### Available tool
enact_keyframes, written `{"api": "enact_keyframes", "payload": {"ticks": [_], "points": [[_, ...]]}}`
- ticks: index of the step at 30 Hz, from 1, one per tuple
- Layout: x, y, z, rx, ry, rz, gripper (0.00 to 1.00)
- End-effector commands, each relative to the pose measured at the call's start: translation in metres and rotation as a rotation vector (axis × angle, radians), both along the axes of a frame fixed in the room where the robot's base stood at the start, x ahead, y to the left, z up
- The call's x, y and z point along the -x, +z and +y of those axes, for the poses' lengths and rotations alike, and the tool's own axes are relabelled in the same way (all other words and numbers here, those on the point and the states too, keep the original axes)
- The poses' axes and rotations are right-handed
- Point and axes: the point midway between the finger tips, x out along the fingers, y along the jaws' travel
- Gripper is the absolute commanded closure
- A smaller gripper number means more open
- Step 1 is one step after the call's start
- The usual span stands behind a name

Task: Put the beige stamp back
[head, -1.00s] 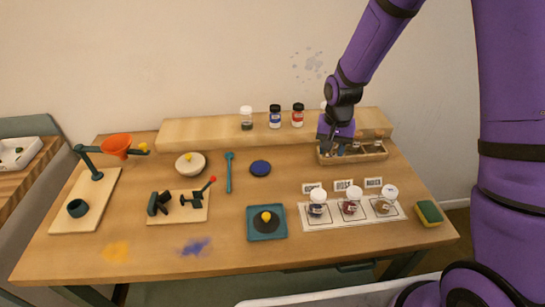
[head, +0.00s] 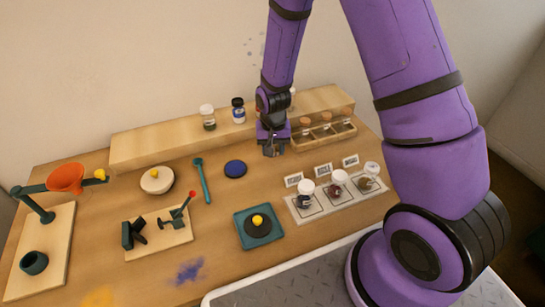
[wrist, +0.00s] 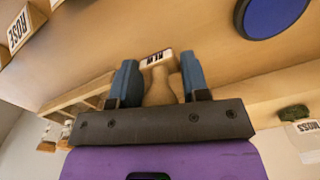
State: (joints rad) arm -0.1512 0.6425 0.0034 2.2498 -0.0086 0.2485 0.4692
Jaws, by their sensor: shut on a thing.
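My gripper (head: 271,150) is low over the table, just left of the wooden stamp rack (head: 325,143). In the wrist view my gripper (wrist: 160,78) has its two blue fingers on either side of a beige wooden stamp (wrist: 160,90) and is shut on its handle. The stamp's pale end with dark lettering points away from the palm. In the head view the stamp is hidden by the gripper. The rack holds several stamps with brownish knobs (head: 326,116). The rack's wall also shows at the left of the wrist view (wrist: 82,100).
A raised wooden shelf (head: 160,147) with jars (head: 239,110) runs behind the gripper. A blue disc (head: 235,169) lies left of it. Bare table lies between the disc and the strip.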

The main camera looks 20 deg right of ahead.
Motion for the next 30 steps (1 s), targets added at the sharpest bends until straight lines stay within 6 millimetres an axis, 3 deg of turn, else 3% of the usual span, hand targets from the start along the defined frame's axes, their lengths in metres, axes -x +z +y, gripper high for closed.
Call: {"api": "enact_keyframes", "payload": {"ticks": [9,21,22,25,30], "points": [[0.0,-0.037,0.0,0.0,0.0,0.002,0.73],[0.0,-0.041,0.0,0.0,0.0,0.001,0.73],[0.0,-0.042,0.0,0.0,0.0,0.001,0.56],[0.0,-0.041,0.0,0.0,0.0,0.001,0.33],[0.0,-0.041,0.0,0.0,0.0,0.001,0.32]]}}
